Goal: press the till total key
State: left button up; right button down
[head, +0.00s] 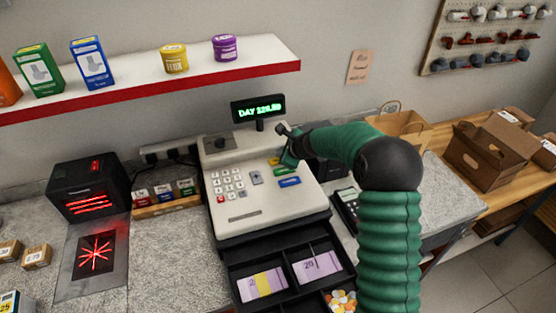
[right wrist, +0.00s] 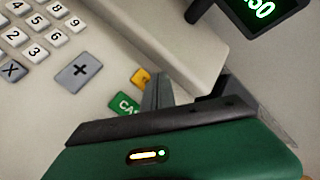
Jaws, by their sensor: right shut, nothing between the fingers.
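The cream till (head: 262,205) stands on the counter, with white number keys (head: 228,184) at its left. At its right are a yellow key (head: 273,161), a green key (head: 287,170) and a blue key (head: 289,182). The blue key's label is too small to read. My right gripper (head: 288,158) is shut and empty, over the upper coloured keys. Contact cannot be told. My left gripper is out of view.
The till's drawer (head: 285,254) is open in front, with banknotes inside. A lit display (head: 258,109) stands behind the till. A card terminal (head: 347,204) is right of it, near my arm. A black scanner box (head: 90,188) is at left.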

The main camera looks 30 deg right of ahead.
jog(key=shift+a, duration=0.1)
jog(key=shift+s+a+f+b, duration=0.1)
jog(key=shift+f+b, duration=0.25)
jog(key=shift+b, duration=0.05)
jog(key=shift+r, duration=0.15)
jog(key=shift+r+p, duration=0.4)
jog(key=shift+p, duration=0.15)
notch_tip(320, 180, up, 6)
jog(key=p, duration=0.5)
